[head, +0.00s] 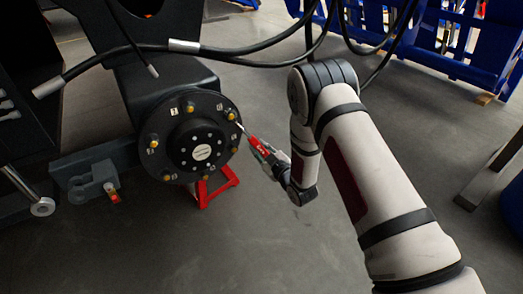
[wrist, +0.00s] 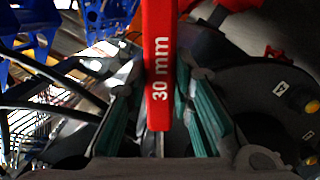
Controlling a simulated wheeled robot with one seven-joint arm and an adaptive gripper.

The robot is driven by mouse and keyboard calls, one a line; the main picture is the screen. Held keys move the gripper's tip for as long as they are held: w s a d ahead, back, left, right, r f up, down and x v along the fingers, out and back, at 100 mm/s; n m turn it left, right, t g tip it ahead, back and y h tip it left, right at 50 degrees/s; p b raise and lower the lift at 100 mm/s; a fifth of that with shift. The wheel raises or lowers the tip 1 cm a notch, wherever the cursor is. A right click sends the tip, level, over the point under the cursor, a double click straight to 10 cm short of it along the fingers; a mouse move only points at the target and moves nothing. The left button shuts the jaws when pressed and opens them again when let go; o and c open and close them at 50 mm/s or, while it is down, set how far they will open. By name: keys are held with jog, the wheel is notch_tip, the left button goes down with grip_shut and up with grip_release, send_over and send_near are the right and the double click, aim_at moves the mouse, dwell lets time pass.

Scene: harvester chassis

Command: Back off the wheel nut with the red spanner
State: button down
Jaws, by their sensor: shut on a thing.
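The red spanner (head: 254,142) is in my gripper (head: 265,154), to the right of the black wheel hub (head: 178,163). Its silver end reaches up and left, close to the upper-right wheel nut (head: 231,115), which is yellow. I cannot tell whether it sits on that nut. In the wrist view the spanner (wrist: 158,60), marked "30 mm", runs between the green-padded fingers of my gripper (wrist: 162,80), which is shut on it. The spanner's working end is out of the wrist view.
A red stand (head: 213,188) is below the hub. Black hoses (head: 260,48) cross above the hub and my arm. Blue frames (head: 465,50) stand at the back right. A grey bracket (head: 97,180) juts out lower left. The floor in front is clear.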

jog(key=shift+w+a, duration=0.15)
jog(key=shift+w, duration=0.05)
dwell(0.3)
jog(key=shift+w+d+r+n, duration=0.35)
jog(key=shift+d+r+n, duration=0.15)
jog(key=shift+d, duration=0.05)
jog(key=shift+w+d+r+n, duration=0.35)
jog(key=shift+d+r+n, duration=0.15)
jog(key=shift+d, duration=0.05)
jog(key=shift+w+d+r+n+t, duration=0.15)
jog(key=shift+w+d+r+n, duration=0.2)
jog(key=shift+d+r+n, duration=0.2)
jog(key=shift+w+d+r+n+t, duration=0.15)
jog(key=shift+w+d+r+n, duration=0.25)
jog(key=shift+r, duration=0.2)
jog(key=shift+s, duration=0.1)
jog(key=shift+w+d+r+n, duration=0.25)
jog(key=shift+d+r+n, duration=0.1)
jog(key=shift+r+n, duration=0.3)
jog(key=shift+w+d+r+n, duration=0.2)
jog(key=shift+d+r+n, duration=0.1)
jog(key=shift+r+n, duration=0.3)
